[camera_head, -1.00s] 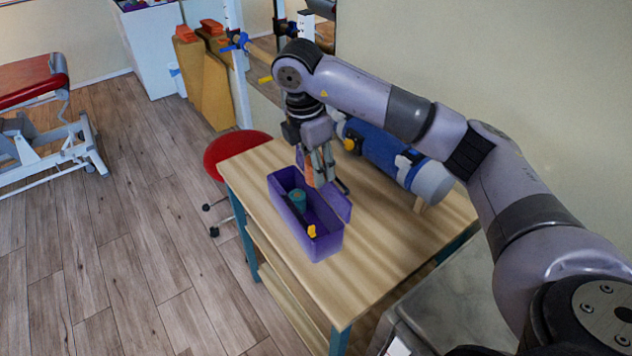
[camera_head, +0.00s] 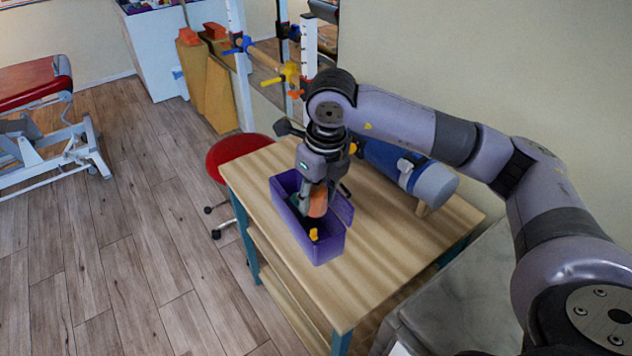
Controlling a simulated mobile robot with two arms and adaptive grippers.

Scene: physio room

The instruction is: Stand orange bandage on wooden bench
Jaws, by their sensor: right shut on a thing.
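The orange bandage (camera_head: 318,204) shows at the fingertips of my right gripper (camera_head: 313,200), which is shut on it. The fingers hide part of the bandage, and its tilt is hard to tell. In this view it overlaps the open purple box (camera_head: 326,249); I cannot tell how far it sits inside or above the rim. The box stands on the wooden bench (camera_head: 385,265), which has a pale wood top and teal legs. My left gripper is not in view.
The box holds a yellow item (camera_head: 313,235) and a partly hidden teal item (camera_head: 294,200). A blue roll (camera_head: 388,162) lies along the bench's back. The bench top right of the box is clear. A red stool (camera_head: 225,152) stands at its left.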

